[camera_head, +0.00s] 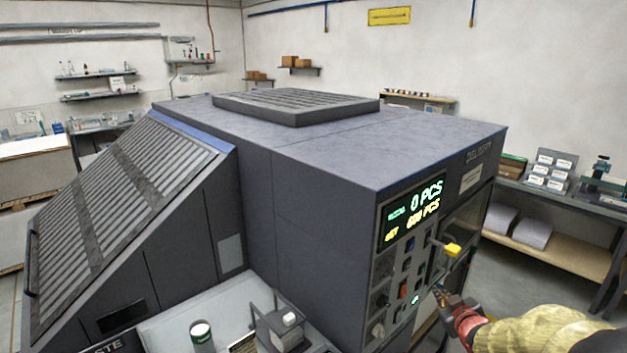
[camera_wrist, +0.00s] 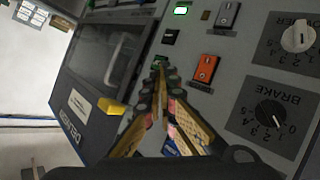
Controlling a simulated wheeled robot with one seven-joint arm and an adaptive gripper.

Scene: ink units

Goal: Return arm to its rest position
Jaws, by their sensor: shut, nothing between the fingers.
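My gripper (camera_head: 438,292) is at the lower right of the head view, in front of the control panel of the large dark grey machine (camera_head: 310,190). My arm comes in from the lower right corner. In the wrist view my gripper (camera_wrist: 160,70) has its fingers together, with nothing between them. The fingertips lie over the panel near a small green-lit button; whether they touch it I cannot tell. An orange switch (camera_wrist: 203,72), a dark grey switch (camera_wrist: 228,14) and a black brake knob (camera_wrist: 270,113) are to the right of the fingers.
The machine's display (camera_head: 409,215) reads 0 PCS on top. A yellow-tipped handle (camera_head: 452,250) sticks out just above my gripper. A shelved bench (camera_head: 560,258) stands at the right. Open floor shows between machine and bench.

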